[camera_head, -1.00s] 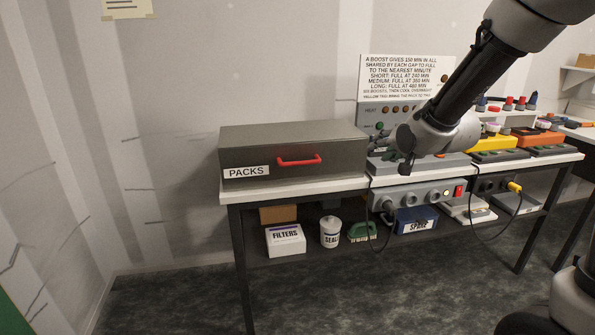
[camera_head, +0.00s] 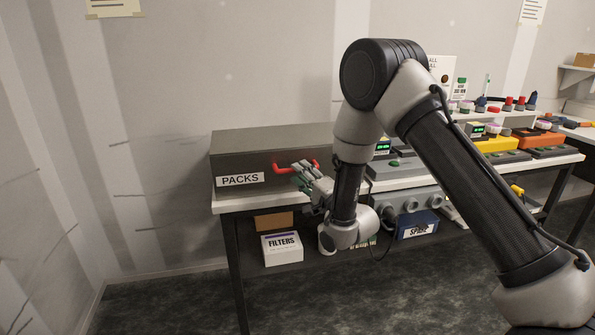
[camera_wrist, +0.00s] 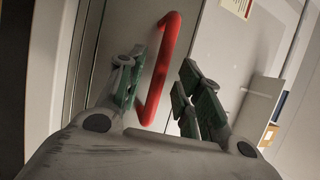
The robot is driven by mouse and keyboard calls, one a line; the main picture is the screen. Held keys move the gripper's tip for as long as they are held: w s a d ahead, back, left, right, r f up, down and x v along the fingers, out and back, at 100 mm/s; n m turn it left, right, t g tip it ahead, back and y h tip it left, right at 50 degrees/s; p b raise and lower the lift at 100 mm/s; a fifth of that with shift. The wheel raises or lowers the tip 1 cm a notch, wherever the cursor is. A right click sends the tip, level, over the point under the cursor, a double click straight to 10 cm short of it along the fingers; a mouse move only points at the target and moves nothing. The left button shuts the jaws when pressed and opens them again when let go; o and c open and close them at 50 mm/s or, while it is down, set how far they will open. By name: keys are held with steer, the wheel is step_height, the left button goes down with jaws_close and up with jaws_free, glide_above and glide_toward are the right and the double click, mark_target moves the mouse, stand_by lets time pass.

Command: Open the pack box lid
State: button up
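The pack box (camera_head: 238,153) is a dark grey box with a white PACKS label, at the left end of the bench in the head view. Its lid looks shut. A red bar handle (camera_head: 283,167) is on its front, partly hidden by my gripper. My gripper (camera_head: 300,175) is in front of the handle. In the wrist view the red handle (camera_wrist: 158,70) runs up between the two green-padded fingers of my gripper (camera_wrist: 160,90). The fingers are apart, with gaps to the handle. Whether they touch it is not clear.
The white bench (camera_head: 230,206) runs right, with grey equipment and yellow and orange units (camera_head: 497,145) on it. A FILTERS box (camera_head: 283,248) and a blue SPARE box (camera_head: 417,229) sit below. My arm hides the bench's middle. The wall stands close behind.

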mark_target(288, 155)
steer(key=shift+x, duration=1.35)
jaws_close()
